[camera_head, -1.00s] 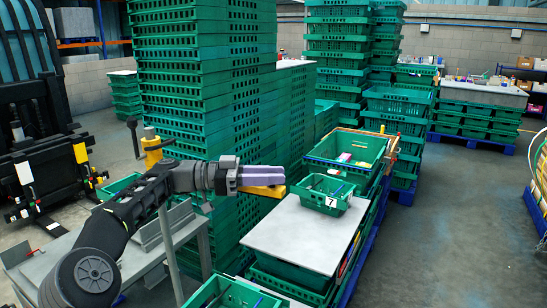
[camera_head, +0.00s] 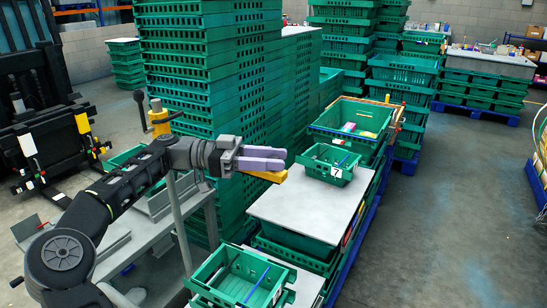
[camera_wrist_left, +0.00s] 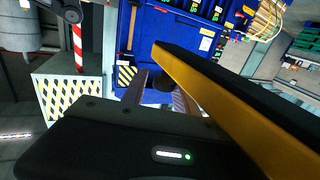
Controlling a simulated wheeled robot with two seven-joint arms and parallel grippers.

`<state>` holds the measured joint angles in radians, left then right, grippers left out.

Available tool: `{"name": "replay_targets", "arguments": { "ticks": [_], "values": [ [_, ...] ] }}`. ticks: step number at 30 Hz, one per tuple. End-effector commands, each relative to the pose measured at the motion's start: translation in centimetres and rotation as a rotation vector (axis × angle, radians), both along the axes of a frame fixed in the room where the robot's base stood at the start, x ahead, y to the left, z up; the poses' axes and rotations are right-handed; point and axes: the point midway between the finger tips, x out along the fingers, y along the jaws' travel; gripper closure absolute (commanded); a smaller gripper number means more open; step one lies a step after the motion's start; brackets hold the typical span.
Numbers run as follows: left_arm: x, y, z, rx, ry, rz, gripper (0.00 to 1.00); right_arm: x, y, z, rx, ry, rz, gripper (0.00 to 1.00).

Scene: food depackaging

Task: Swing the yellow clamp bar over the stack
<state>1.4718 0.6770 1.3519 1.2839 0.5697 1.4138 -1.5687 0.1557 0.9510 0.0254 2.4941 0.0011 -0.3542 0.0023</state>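My left gripper (camera_head: 276,158) reaches in from the left in the camera_head view, its purple fingers close together in front of the tall green crate stack (camera_head: 182,70). The end of the yellow clamp bar (camera_head: 274,177) shows just below the fingertips; my arm hides much of the rest. A yellow clamp head with a dark lever (camera_head: 158,118) stands on a post to the left. In the wrist view the yellow bar (camera_wrist_left: 225,105) runs diagonally beside the fingers (camera_wrist_left: 166,92), with a dark round part between them. I cannot tell whether they grip anything. My right gripper is not in view.
A small green crate marked 7 (camera_head: 331,165) sits on a grey board (camera_head: 290,213) right of the gripper. Another green crate (camera_head: 243,283) is at the bottom. A grey metal table (camera_head: 138,243) stands under my arm. The floor at right is clear.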

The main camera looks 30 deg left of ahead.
Motion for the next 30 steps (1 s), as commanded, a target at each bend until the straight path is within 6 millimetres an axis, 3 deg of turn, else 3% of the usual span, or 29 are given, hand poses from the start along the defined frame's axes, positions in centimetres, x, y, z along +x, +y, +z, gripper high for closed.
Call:
{"name": "replay_targets", "arguments": {
  "ticks": [5, 17, 30],
  "values": [
    [0.0, 0.1, 0.0, 0.000, 0.000, 0.002, 0.54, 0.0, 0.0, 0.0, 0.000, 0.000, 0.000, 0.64],
    [0.1, 0.1, 0.9, -0.001, -0.004, 0.004, 0.54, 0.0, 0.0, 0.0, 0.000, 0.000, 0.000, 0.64],
    [0.1, 0.1, 8.7, -0.004, -0.004, 0.003, 0.54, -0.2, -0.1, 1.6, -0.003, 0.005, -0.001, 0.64]
  ]
}}
